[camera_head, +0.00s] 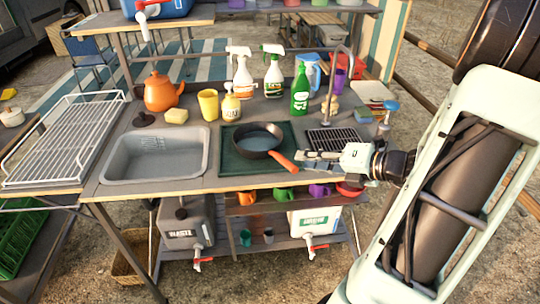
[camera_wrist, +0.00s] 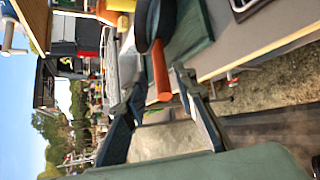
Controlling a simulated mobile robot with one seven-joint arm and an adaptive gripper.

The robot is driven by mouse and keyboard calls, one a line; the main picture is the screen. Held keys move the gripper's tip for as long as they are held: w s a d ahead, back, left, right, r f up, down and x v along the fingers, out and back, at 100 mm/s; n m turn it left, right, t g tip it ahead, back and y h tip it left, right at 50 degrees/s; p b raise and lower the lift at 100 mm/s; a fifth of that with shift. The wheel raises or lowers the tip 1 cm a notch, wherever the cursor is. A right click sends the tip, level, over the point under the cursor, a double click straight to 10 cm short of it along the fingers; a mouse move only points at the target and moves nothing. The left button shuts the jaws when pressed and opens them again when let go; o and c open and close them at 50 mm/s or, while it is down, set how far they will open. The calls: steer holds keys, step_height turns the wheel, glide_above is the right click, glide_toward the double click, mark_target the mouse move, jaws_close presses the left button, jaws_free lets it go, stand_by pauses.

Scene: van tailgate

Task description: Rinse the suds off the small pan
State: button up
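The small dark pan (camera_head: 258,139) stands on a dark green mat (camera_head: 229,166) on the counter. Its orange handle (camera_head: 283,161) points to the front right. I cannot make out suds in it at this size. My gripper (camera_head: 310,158) is just right of the handle's end. In the wrist view the fingers of my gripper (camera_wrist: 160,88) are spread, with the orange handle (camera_wrist: 160,72) showing between them; I cannot tell if they touch it. A grey tap (camera_head: 347,72) stands behind a drain grate (camera_head: 332,141), right of the pan. The grey basin (camera_head: 155,160) is to the left.
Spray bottles (camera_head: 242,75), a green bottle (camera_head: 300,92), a yellow cup (camera_head: 208,104) and an orange teapot (camera_head: 162,92) stand along the back. A yellow sponge (camera_head: 176,116) lies behind the basin. A white rack (camera_head: 62,140) is at the far left.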

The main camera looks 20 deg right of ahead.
mark_target(280, 158)
steer(key=b+x, duration=0.2)
steer(key=x, duration=0.8)
steer(key=shift+w+a+f, duration=0.1)
steer(key=shift+a, duration=0.05)
steer(key=shift+c, duration=0.4)
jaws_close()
